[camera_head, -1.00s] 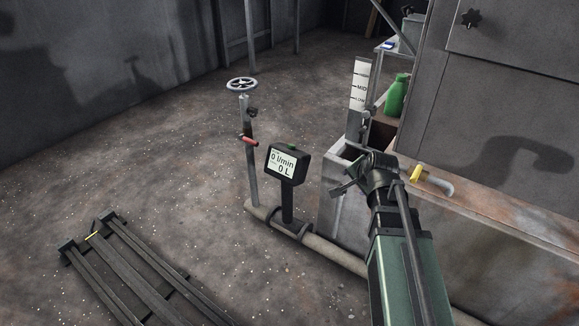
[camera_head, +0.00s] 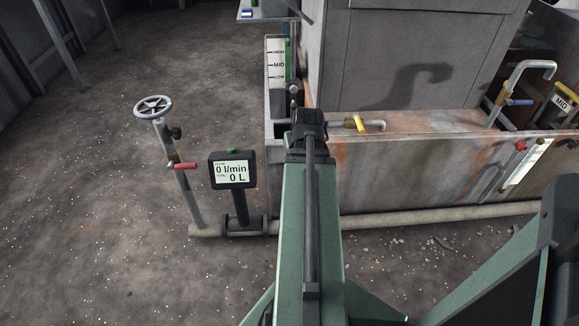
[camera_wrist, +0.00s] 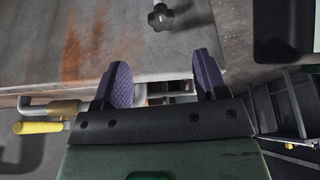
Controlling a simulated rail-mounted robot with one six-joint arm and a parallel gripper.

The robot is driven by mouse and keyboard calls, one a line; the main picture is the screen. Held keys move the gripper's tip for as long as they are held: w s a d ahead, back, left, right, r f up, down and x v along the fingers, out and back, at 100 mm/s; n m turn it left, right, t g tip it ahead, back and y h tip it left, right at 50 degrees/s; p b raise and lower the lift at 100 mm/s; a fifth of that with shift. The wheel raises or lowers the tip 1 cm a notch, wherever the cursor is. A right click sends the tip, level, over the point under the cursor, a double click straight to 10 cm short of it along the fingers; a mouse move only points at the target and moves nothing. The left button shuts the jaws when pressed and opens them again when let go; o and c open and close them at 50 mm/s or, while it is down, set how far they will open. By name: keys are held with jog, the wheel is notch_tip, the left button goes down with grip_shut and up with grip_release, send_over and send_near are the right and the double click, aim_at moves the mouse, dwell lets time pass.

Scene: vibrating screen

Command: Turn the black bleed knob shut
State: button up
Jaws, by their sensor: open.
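In the head view a small black knob (camera_head: 176,132) sits on the side of the upright standpipe, below the grey handwheel (camera_head: 153,106) and above a red-handled lever (camera_head: 185,166). I cannot tell for certain which is the bleed knob. My gripper (camera_wrist: 165,82) is open, with two purple ridged pads apart and nothing held between them. The star knob appears beyond the pads, apart from them. In the head view my arm hides the fingers.
A flow meter (camera_head: 233,172) reading 0 l/min and 0 L stands beside the standpipe. A yellow-handled tap (camera_head: 360,123) lies along the tank edge; its yellow handle also shows in the wrist view (camera_wrist: 38,128). A rusty tank wall (camera_head: 440,170) runs rightward. Floor at left is clear.

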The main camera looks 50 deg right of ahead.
jog(key=b+x, duration=0.7)
jog(key=x, duration=0.1)
jog(key=shift+w+f, duration=0.1)
jog(key=shift+f, duration=0.3)
jog(key=shift+w+d+f+b, duration=0.1)
jog(key=shift+w+f+b, duration=0.1)
jog(key=shift+f+b, duration=0.1)
jog(key=shift+r, duration=0.1)
